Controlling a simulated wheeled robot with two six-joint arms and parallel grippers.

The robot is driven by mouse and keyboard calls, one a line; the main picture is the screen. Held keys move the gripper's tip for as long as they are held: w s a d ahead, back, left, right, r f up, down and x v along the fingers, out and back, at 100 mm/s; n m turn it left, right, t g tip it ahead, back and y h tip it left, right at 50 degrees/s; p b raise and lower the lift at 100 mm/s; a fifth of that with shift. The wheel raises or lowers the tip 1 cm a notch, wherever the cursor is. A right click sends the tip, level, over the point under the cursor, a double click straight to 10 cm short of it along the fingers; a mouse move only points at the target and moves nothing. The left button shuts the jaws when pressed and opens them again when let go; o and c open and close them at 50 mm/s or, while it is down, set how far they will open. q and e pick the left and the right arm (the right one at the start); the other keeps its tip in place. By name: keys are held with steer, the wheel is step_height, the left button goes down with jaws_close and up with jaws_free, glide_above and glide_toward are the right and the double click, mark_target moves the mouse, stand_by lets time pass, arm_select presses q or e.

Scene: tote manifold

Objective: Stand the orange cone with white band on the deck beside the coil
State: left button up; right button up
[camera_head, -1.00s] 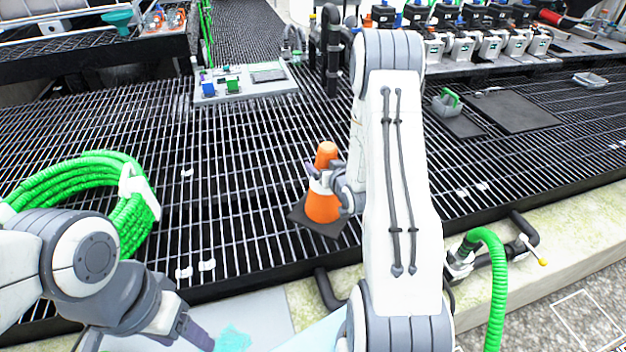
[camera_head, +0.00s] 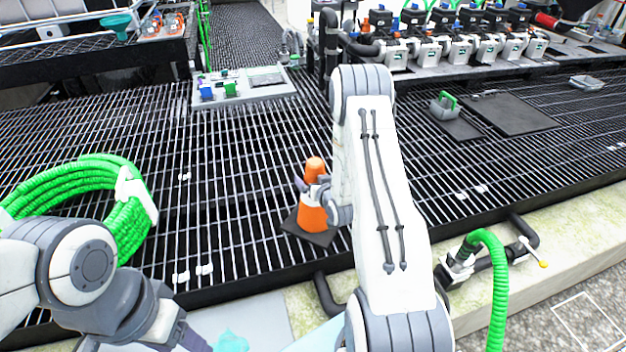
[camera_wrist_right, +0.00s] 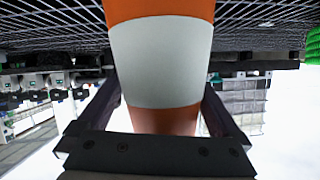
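The orange cone with white band (camera_head: 313,218) is upright over the black grated deck (camera_head: 235,240), right of the green coil (camera_head: 75,180). My right gripper (camera_head: 318,190) is shut on the cone around its white band. In the right wrist view the cone (camera_wrist_right: 160,60) fills the space between the two fingers, and its tip and base are out of frame. I cannot tell whether its black base touches the deck. A wide stretch of grating separates cone and coil. My left gripper (camera_head: 190,340) is at the bottom edge, partly cut off, its fingers unclear.
White clips (camera_head: 192,273) lie on the grating between coil and cone. A grey plate with blue and green blocks (camera_head: 245,88) stands at the back. A grey bin with a green handle (camera_head: 444,106) stands back right. A green hose (camera_head: 497,280) rises at the front right.

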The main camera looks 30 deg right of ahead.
steer(key=shift+s, duration=0.1)
steer(key=p+v, duration=0.2)
steer(key=v, duration=1)
steer(key=shift+p, duration=0.4)
